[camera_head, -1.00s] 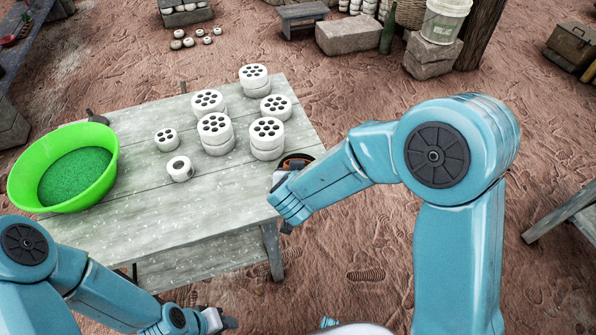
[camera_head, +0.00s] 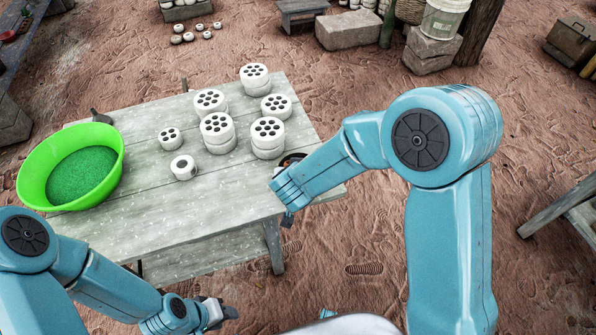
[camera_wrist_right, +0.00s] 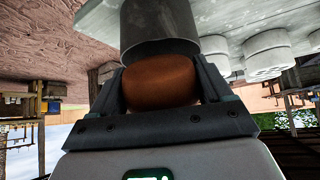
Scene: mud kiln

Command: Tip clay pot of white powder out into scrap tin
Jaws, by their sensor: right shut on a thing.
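My right gripper (camera_wrist_right: 161,76) is shut on a reddish-brown clay pot (camera_wrist_right: 160,84), seen in the right wrist view, which is upside down. A dark grey cylinder, seemingly the scrap tin (camera_wrist_right: 158,34), is right beyond the pot, at the table's edge. The pot overlaps it in the picture; I cannot tell if they touch. In the head view the right gripper (camera_head: 281,183) is at the table's right edge, and the arm hides most of the pot and tin. The white powder and the pot's tilt do not show. My left gripper (camera_head: 222,310) is low, in front of the table; its jaws are unclear.
The grey wooden table (camera_head: 140,222) holds a green basin (camera_head: 30,172) of green grains at left. Several white perforated cylinders (camera_head: 217,128) stand in the middle and back, close to the tin. The table's front is clear.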

